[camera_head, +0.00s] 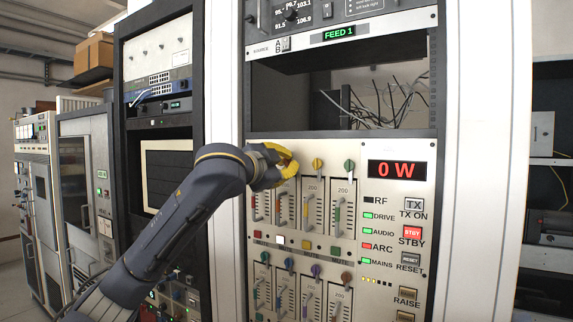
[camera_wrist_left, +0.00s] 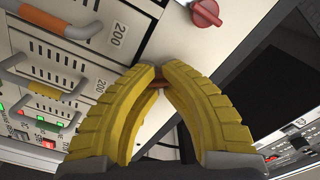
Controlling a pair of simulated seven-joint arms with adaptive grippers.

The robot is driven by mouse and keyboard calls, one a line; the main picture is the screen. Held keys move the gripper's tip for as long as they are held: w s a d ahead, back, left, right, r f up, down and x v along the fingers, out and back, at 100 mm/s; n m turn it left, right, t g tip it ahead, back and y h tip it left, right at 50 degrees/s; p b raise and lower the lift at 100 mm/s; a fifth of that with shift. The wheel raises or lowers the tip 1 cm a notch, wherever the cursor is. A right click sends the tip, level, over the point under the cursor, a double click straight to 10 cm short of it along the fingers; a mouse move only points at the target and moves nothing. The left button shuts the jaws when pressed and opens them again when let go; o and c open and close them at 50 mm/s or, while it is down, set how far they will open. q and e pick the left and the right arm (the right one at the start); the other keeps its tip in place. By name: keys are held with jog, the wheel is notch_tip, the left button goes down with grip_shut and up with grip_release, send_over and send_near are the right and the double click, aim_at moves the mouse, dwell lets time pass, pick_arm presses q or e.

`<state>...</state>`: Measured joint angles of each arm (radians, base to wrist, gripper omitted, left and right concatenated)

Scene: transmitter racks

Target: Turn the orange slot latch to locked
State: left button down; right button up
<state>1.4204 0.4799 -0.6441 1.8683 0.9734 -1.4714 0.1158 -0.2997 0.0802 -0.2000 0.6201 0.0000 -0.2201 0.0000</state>
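My left gripper (camera_head: 285,165), with yellow fingers, is at the upper row of slot latches on the transmitter panel, left of the yellow latch (camera_head: 317,163) and green latch (camera_head: 349,165). It hides the latch behind it in the head view. In the left wrist view the fingertips of my left gripper (camera_wrist_left: 160,76) close in on both sides of a small orange-brown latch (camera_wrist_left: 158,83), which is mostly covered. Its turned angle cannot be read. A red latch (camera_wrist_left: 206,12) stands beside it, apart from the fingers. My right gripper is not in view.
Slot handles stick out below the latches, including an orange handle (camera_wrist_left: 30,35) and a yellow handle (camera_wrist_left: 45,92). An open bay with loose cables (camera_head: 375,105) lies above the panel. The red display (camera_head: 397,170) reads 0 W, with buttons below it.

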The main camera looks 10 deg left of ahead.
pick_arm(q)
jog(key=m, duration=0.7)
dwell(0.6)
jog(key=c, duration=1.1)
grip_release()
jog(key=shift+s, duration=0.1)
jog(key=v, duration=1.2)
